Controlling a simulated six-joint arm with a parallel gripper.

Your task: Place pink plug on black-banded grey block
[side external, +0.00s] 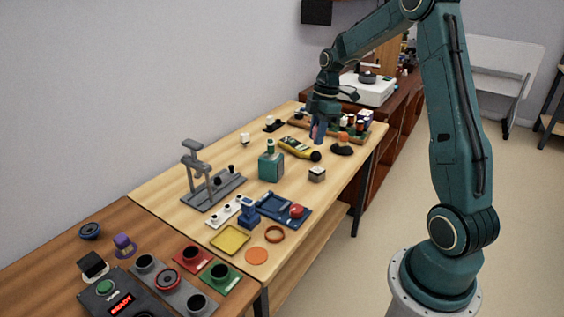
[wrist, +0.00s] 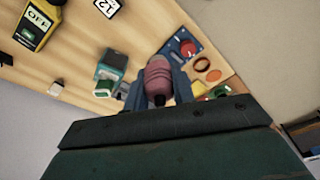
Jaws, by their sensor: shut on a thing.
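My gripper (side external: 320,137) is shut on the pink plug (wrist: 158,78) and holds it above the far part of the light wooden table. In the wrist view the plug sits between the two blue-grey fingers, with a dark tip toward the camera. In the side view only a sliver of pink shows beside the fingers. The black-banded grey block (side external: 317,174) stands on the table to the right of a teal box, below and apart from my gripper. A pale, black-edged square marked 12 (wrist: 108,6), at the top of the wrist view, appears to be this block.
A yellow meter (side external: 298,148) and an orange-topped dark object (side external: 342,145) lie near my gripper. The teal box (side external: 271,166), a grey stand (side external: 213,190) and a blue tray (side external: 285,209) stand nearer the camera. Bare table surrounds the grey block.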

